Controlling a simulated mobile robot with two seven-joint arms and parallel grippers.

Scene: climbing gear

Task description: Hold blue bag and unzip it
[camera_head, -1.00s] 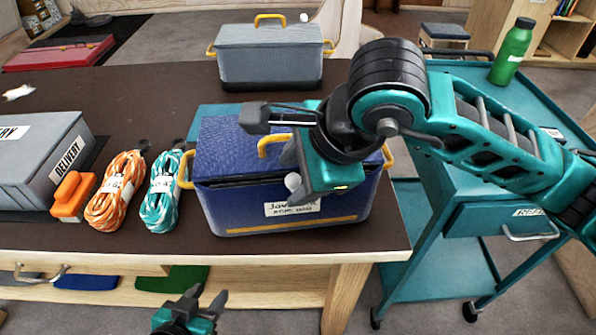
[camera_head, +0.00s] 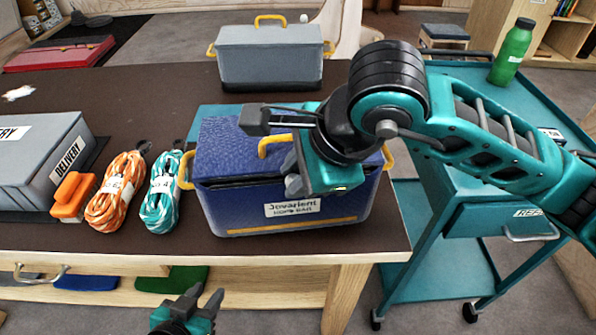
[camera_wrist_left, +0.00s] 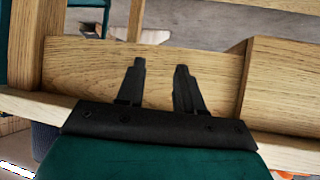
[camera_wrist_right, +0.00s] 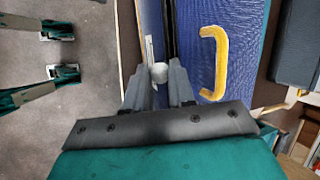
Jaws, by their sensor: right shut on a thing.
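The blue bag (camera_head: 225,208) stands near the table's front edge, with yellow handles on its top and sides and a white label on its front. A dark seam runs under its lid. My right gripper (camera_head: 291,187) is at the front of the bag, over the seam. In the right wrist view, its fingers (camera_wrist_right: 160,78) are shut on a small white ball-shaped zipper pull (camera_wrist_right: 158,72) beside the seam. My left gripper (camera_head: 203,297) is in front of the table, low and apart from the bag. Its fingers are spread and empty in the left wrist view (camera_wrist_left: 159,68).
A grey bag (camera_head: 270,65) stands behind. Orange rope (camera_head: 115,190), teal rope (camera_head: 160,200), an orange box (camera_head: 70,195) and a grey delivery box (camera_head: 35,165) lie left. A teal cart (camera_head: 470,115) with a green bottle (camera_head: 512,50) stands right. The wooden table edge (camera_head: 270,258) lies above my left gripper.

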